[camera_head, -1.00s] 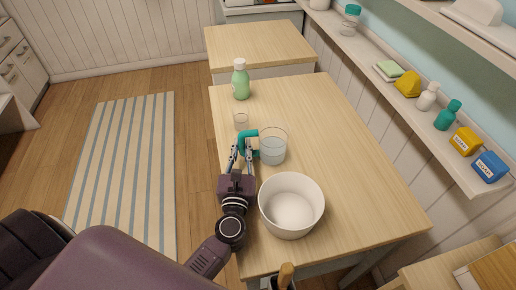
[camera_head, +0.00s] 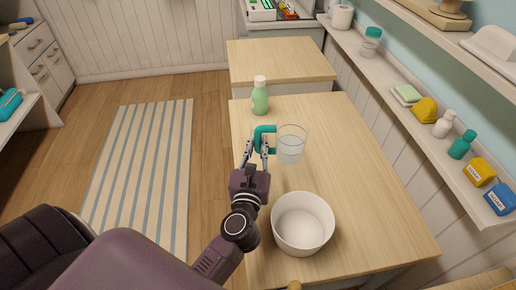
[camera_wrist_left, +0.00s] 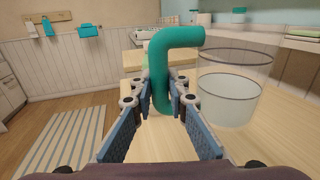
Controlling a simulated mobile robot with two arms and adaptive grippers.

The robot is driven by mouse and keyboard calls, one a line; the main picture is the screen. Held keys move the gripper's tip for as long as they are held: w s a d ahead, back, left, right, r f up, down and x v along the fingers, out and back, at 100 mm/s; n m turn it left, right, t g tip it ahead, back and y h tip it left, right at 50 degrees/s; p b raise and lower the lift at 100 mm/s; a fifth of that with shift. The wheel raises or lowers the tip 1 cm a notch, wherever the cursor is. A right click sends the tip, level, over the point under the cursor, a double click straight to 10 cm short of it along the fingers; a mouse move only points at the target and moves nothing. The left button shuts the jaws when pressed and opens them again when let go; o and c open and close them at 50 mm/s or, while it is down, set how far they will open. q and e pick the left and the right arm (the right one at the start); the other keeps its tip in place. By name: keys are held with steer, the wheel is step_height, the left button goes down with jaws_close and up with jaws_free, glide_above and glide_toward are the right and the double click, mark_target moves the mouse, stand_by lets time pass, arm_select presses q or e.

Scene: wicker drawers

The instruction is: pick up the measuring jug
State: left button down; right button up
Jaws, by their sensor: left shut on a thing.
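The measuring jug (camera_head: 291,152) is clear with a teal handle and holds a pale liquid. My left gripper (camera_head: 257,147) is shut on the handle from the near left side. The jug is upright and appears a little above the table. In the left wrist view the handle (camera_wrist_left: 172,40) stands between the two fingers (camera_wrist_left: 160,100), with the jug body (camera_wrist_left: 228,100) just to the right. My right gripper is not in view.
A white bowl (camera_head: 302,222) stands on the wooden table (camera_head: 350,170) in front of the jug. A green bottle (camera_head: 260,98) stands behind it. A wall shelf (camera_head: 400,105) with small containers runs along the right. The table's right middle is clear.

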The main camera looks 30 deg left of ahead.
mark_target(258, 128)
arm_select(q)
step_height(258, 128, up, 8)
steer(key=p, duration=0.2)
steer(key=shift+p, duration=0.35)
steer(key=shift+r+p, duration=0.4)
steer(key=shift+r, duration=1.25)
